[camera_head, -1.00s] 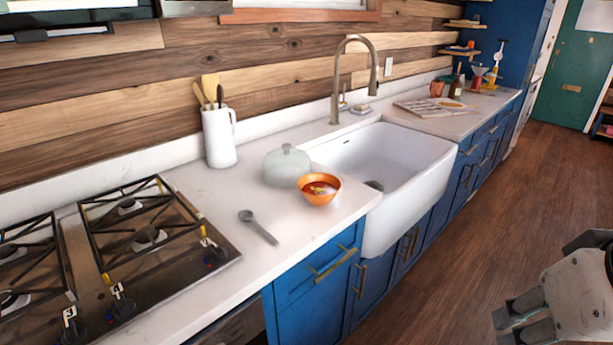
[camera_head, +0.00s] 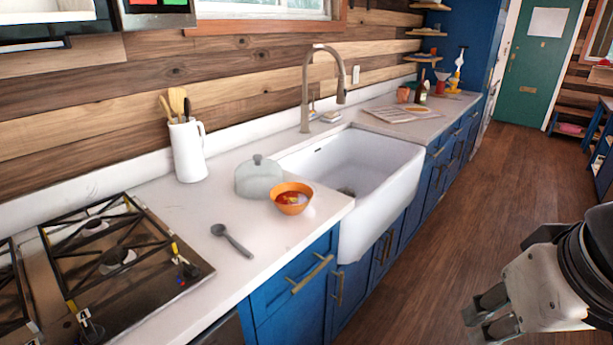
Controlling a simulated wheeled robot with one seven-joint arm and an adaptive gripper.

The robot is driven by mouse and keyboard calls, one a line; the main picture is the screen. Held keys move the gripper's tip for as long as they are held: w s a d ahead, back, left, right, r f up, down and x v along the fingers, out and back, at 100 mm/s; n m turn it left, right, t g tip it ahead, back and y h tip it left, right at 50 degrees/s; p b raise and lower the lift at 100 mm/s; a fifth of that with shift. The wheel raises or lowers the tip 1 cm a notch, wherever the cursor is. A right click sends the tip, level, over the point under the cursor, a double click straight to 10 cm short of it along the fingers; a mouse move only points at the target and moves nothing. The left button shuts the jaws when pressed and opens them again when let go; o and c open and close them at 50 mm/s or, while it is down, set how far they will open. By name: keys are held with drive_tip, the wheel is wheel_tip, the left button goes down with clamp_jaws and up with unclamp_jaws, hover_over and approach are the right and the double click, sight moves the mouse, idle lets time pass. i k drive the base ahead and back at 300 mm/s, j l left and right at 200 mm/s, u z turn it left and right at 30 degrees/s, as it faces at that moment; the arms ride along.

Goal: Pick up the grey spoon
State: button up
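The grey spoon (camera_head: 232,240) lies flat on the white counter, between the gas hob and the orange bowl. Its round bowl end points to the back left and its handle toward the front edge. My gripper (camera_head: 483,317) is at the lower right, over the wooden floor, well away from the counter and the spoon. Its two fingers show a gap between them, and nothing is seen in it.
An orange bowl (camera_head: 291,198) with food and a grey lidded pot (camera_head: 258,177) stand right of the spoon. The hob (camera_head: 150,285) is to its left. A white utensil jug (camera_head: 188,152) stands behind. The sink (camera_head: 385,165) is farther right. The floor (camera_head: 440,240) is clear.

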sight(218, 229)
drive_tip(key=i+l, duration=0.15)
drive_tip(key=i, duration=0.2)
drive_tip(key=i+l, duration=0.2)
drive_tip(key=i, duration=0.15)
drive_tip(key=i+l, duration=0.15)
drive_tip(key=i, duration=0.2)
drive_tip(key=i+u, duration=0.1)
drive_tip(key=u, duration=0.35)
drive_tip(key=l+u, duration=0.1)
drive_tip(key=u, duration=0.3)
drive_tip(key=i+l+u, duration=0.1)
drive_tip(key=u, duration=0.35)
drive_tip(key=l+u, duration=0.15)
drive_tip(key=u, duration=0.3)
drive_tip(key=i, duration=0.05)
